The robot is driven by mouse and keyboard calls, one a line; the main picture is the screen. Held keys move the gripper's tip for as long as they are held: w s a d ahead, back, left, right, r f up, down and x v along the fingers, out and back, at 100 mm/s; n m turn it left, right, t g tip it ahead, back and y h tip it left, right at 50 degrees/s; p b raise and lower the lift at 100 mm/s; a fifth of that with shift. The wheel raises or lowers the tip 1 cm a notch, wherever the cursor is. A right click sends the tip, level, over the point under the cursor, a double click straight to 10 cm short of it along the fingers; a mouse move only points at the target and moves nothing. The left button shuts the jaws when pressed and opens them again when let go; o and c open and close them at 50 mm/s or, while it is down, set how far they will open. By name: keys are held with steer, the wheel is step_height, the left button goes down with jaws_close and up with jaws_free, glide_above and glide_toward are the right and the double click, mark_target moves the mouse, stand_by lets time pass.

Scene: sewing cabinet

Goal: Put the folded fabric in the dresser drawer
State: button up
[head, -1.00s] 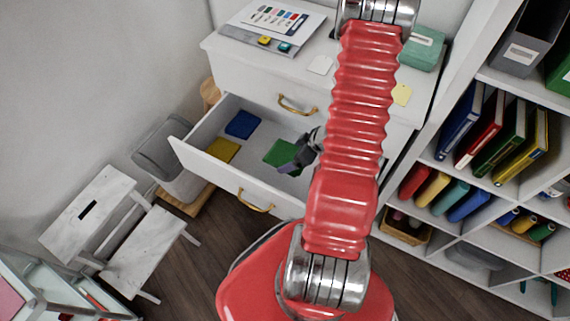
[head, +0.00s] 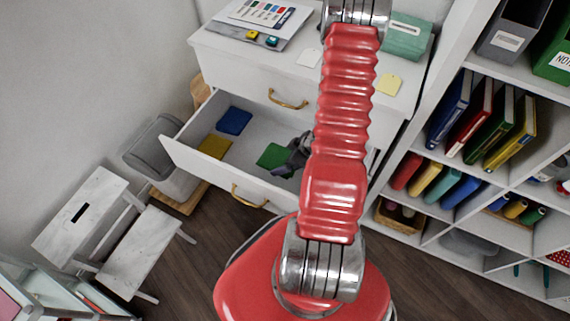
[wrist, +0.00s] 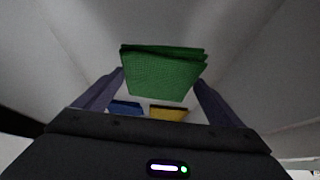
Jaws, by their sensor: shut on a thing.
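The green folded fabric (head: 272,155) is inside the open dresser drawer (head: 205,165), toward its right part. It also shows in the wrist view (wrist: 163,75), between the two dark fingers of my gripper (wrist: 160,92). In the head view my gripper (head: 284,168) reaches into the drawer at the fabric's right side, shut on the green fabric. My red arm hides the right end of the drawer. Whether the fabric touches the drawer floor I cannot tell.
A blue folded fabric (head: 234,121) and a yellow one (head: 214,146) lie in the drawer's left part. The dresser top (head: 262,58) holds a colour chart and a green box (head: 407,36). A shelf unit stands right; a white step stool (head: 140,250) and grey bin (head: 152,147) stand left.

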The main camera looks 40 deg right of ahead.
steer(key=shift+f, duration=2.1)
steer(key=o, duration=0.8)
steer(key=shift+f, duration=0.1)
steer(key=v, duration=1.2)
